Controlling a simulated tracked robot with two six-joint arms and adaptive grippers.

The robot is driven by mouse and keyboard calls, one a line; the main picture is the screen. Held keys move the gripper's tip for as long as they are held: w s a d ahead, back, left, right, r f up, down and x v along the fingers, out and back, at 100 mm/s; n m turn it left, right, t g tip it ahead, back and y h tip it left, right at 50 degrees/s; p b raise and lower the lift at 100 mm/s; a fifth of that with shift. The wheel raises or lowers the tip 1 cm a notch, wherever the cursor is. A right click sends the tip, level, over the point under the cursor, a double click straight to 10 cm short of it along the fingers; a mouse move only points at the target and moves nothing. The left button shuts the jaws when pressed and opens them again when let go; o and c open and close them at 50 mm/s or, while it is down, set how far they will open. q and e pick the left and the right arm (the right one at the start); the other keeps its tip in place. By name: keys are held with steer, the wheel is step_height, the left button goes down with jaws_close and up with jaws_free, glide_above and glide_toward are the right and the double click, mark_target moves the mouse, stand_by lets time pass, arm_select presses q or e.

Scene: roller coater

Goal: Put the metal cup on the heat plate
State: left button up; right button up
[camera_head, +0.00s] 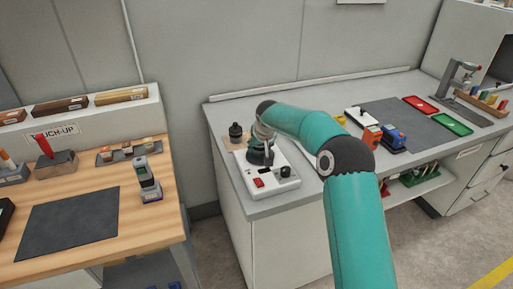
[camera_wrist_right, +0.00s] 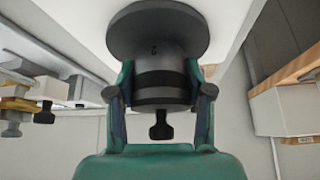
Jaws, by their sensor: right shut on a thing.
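The heat plate (camera_head: 283,184) is a white box with a red switch and a dark knob, near the left front corner of the grey bench. My right gripper (camera_head: 262,146) is over its back part, fingers pointing down. In the right wrist view my right gripper (camera_wrist_right: 160,103) is shut around the metal cup (camera_wrist_right: 160,80), a dark grey cylinder with darker bands. A wide dark disc shows beyond it, against a white surface. I cannot tell whether cup and plate touch. In the head view my gripper mostly hides the cup. My left gripper is out of view.
A dark knobbed piece (camera_head: 236,131) stands just behind and left of the heat plate. On the bench to the right are a blue block (camera_head: 393,138), a red tray (camera_head: 420,104) and a green tray (camera_head: 452,124). A wooden touch-up table (camera_head: 163,217) stands left, across a gap.

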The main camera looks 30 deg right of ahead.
steer(key=o, duration=1.3)
steer(key=shift+r, duration=0.1)
steer(key=shift+a+r, duration=0.1)
steer(key=shift+r, duration=0.15)
steer(key=b+v, duration=0.2)
steer(key=v, duration=0.9)
steer(key=shift+s+a+r, duration=0.1)
steer(key=shift+s+r, duration=0.05)
steer(key=shift+s, duration=0.05)
